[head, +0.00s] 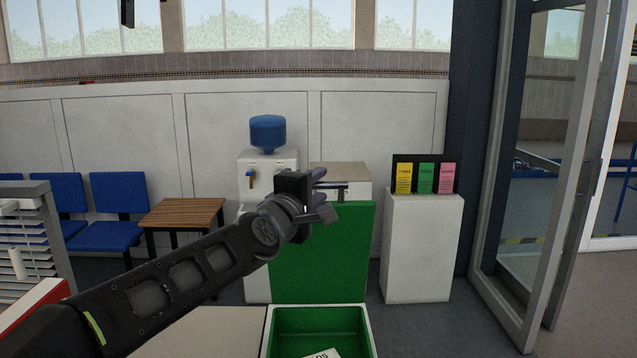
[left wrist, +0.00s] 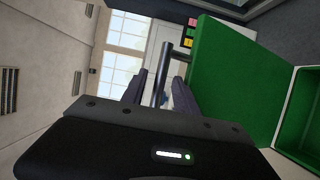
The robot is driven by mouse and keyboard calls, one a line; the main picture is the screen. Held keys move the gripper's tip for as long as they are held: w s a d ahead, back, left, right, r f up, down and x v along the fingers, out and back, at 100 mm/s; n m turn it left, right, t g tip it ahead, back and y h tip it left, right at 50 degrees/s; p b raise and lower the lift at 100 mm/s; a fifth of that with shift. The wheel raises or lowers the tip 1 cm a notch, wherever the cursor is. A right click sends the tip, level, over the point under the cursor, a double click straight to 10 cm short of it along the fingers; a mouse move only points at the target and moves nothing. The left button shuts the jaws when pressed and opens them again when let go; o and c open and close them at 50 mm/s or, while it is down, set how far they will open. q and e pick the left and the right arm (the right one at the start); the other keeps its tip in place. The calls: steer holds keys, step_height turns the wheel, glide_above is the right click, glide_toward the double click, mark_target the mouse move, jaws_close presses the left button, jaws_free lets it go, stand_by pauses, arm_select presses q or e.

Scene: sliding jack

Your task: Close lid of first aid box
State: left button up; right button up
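The first aid box (head: 318,318) is at the bottom centre of the head view, with a white rim and a green interior. A white item with lettering lies inside, partly cut off. Its green lid (head: 325,255) stands open and upright at the back; in the left wrist view the lid (left wrist: 230,75) is at the right. My left gripper (head: 327,190) is at the lid's upper left edge, its fingers pointing right. In the left wrist view the fingers (left wrist: 161,88) are apart, with a dark rod between them. I cannot tell whether they touch the lid. My right gripper is not in view.
Behind the lid stand a water cooler (head: 268,135) and a white cabinet (head: 350,173). A white pedestal (head: 422,250) holds coloured leaflets. Blue chairs (head: 118,195) and a wooden table (head: 182,213) are at the left, a glass door (head: 540,170) at the right. A pale surface (head: 205,335) lies left of the box.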

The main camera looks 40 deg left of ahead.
arm_select(q)
steer(key=shift+w+a, duration=0.1)
steer(key=shift+w, duration=0.35)
steer(key=shift+c, duration=0.4)
jaws_close()
stand_by(0.8)
